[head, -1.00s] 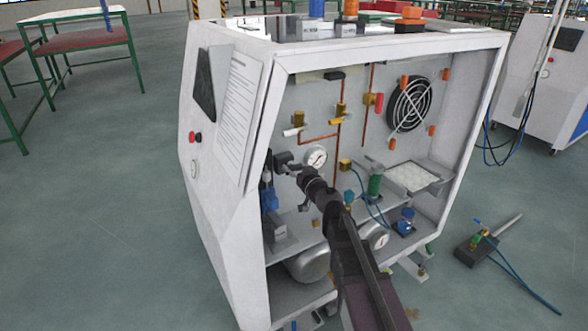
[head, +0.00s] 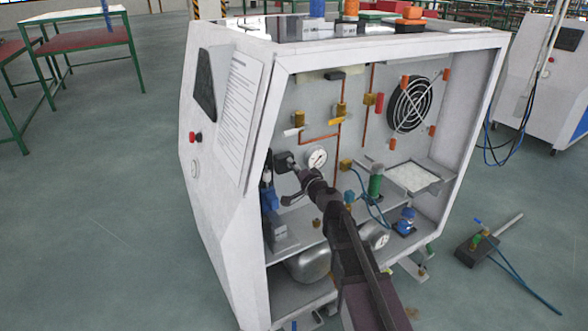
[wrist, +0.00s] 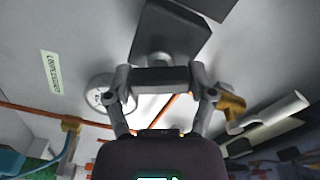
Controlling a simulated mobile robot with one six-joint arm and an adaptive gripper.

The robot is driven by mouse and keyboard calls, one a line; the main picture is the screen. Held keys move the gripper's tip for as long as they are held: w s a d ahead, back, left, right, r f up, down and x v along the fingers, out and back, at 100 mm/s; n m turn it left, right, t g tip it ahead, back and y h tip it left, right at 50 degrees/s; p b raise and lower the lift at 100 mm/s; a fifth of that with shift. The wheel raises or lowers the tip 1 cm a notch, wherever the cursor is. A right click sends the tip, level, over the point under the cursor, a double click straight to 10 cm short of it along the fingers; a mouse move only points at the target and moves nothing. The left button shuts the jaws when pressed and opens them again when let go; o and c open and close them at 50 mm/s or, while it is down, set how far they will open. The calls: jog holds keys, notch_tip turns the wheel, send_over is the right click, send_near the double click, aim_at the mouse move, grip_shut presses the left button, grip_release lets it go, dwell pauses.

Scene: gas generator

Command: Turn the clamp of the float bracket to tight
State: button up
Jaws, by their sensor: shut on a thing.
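The float bracket (wrist: 175,30) shows as a dark block on the grey wall at the top of the wrist view. A short round stem joins it to a grey bar-shaped clamp (wrist: 160,80). My gripper (wrist: 160,86) has its two fingers at the ends of this bar, shut on it. In the head view the dark bracket (head: 284,160) is at the left inside of the white cabinet. My gripper (head: 296,186) reaches up to it there, and my arm hides part of the cabinet's inside. The clamp's tightness cannot be read from these views.
A round gauge (head: 317,157) sits just right of my gripper. Copper pipes (head: 339,155), a green cylinder (head: 375,185) and a fan (head: 409,104) are further right. A silver tank (head: 308,264) lies below. The cabinet's left wall (head: 222,200) is close by.

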jog(key=m, duration=0.5)
jog(key=shift+s+a, duration=0.1)
jog(key=shift+s, duration=0.05)
dwell(0.4)
jog(key=o, duration=1.1)
jog(key=shift+c, duration=0.2)
jog(key=v, duration=1.2)
